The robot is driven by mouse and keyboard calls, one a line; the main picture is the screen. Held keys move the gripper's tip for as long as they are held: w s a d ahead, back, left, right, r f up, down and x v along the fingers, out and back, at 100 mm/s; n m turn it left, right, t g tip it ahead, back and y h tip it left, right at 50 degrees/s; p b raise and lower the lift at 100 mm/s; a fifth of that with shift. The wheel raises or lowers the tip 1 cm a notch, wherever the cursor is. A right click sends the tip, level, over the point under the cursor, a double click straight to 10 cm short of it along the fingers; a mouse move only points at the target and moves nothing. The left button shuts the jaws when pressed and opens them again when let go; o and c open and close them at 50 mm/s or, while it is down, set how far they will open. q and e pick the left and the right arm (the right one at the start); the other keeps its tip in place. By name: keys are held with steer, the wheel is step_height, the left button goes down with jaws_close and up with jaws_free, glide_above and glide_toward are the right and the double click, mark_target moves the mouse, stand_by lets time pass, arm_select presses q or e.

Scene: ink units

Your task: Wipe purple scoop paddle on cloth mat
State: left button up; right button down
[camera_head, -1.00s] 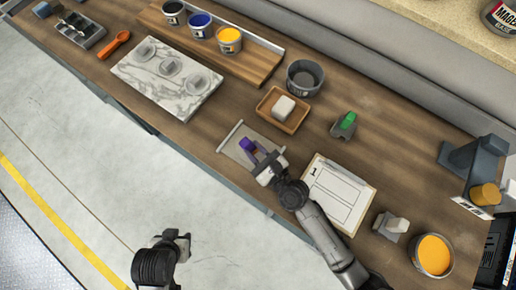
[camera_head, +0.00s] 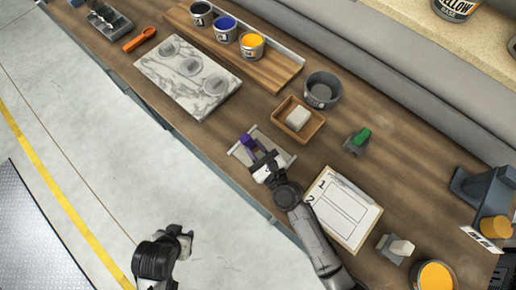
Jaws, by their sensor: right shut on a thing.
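A purple scoop paddle (camera_head: 246,142) is held in my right gripper (camera_head: 260,158), over the cloth mat (camera_head: 279,147) near the bench's front edge. The gripper is shut on the paddle, and its fingers hide part of it. I cannot tell whether the paddle touches the mat. The mat is pale grey and partly covered by the gripper and paddle. My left gripper (camera_head: 184,240) is over the floor in front of the bench, away from everything. Its fingertips are too unclear to tell whether it is open.
A wooden tray (camera_head: 312,133) with a white block lies behind the mat, beside a grey bowl (camera_head: 322,91). A clipboard (camera_head: 345,210) lies to the right. A marble slab (camera_head: 200,104) and a shelf of ink tins (camera_head: 252,46) stand to the left. A green-topped holder (camera_head: 357,141) is farther right.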

steer(key=shift+w+a, duration=0.3)
steer(key=shift+s+d+f, duration=0.1)
steer(key=shift+s+d, duration=0.65)
steer(key=shift+d, duration=0.1)
steer(key=shift+s+d+r, duration=0.2)
steer(key=shift+s+d, duration=0.85)
steer(key=shift+d, duration=0.05)
steer(key=shift+s+d, duration=0.6)
steer(key=shift+d, duration=0.05)
steer(key=shift+w+a, duration=0.6)
steer(key=shift+a, duration=0.05)
steer(key=shift+w+a+f, duration=0.25)
steer(key=shift+w+a, duration=0.4)
steer(key=shift+w+a+p, duration=0.3)
steer(key=shift+a+p, duration=0.05)
steer(key=shift+w+a+r, duration=0.2)
steer(key=shift+w+a, duration=0.65)
steer(key=shift+a, duration=0.1)
step_height(320, 180, up, 6)
steer(key=p, duration=0.6)
steer(key=shift+r, duration=0.15)
